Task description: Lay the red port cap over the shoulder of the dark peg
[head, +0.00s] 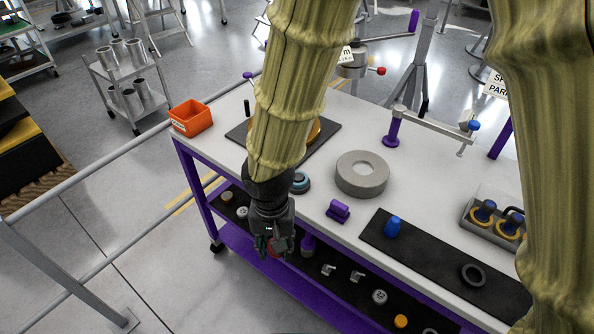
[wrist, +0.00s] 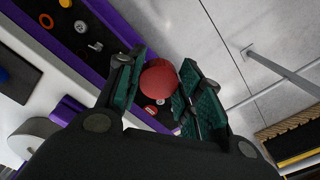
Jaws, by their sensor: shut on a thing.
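The red port cap (wrist: 158,80) is a rounded red piece between the green-padded fingers of my gripper (wrist: 162,68) in the wrist view. My gripper is shut on it. In the head view my gripper (head: 274,245) hangs beyond the bench's near edge, in front of the lower shelf, and only a sliver of red shows between its fingers. A thin dark upright peg (head: 247,108) stands near the bench's far left part, behind my arm and well away from the gripper. Its foot and shoulder are too small to make out.
The white bench top (head: 320,225) holds a grey ring (head: 361,174), a purple block (head: 338,211), an orange bin (head: 190,118) and a black mat (head: 430,258) with a blue cap (head: 393,226). The lower shelf carries several small parts. My arm hides part of the bench's left half.

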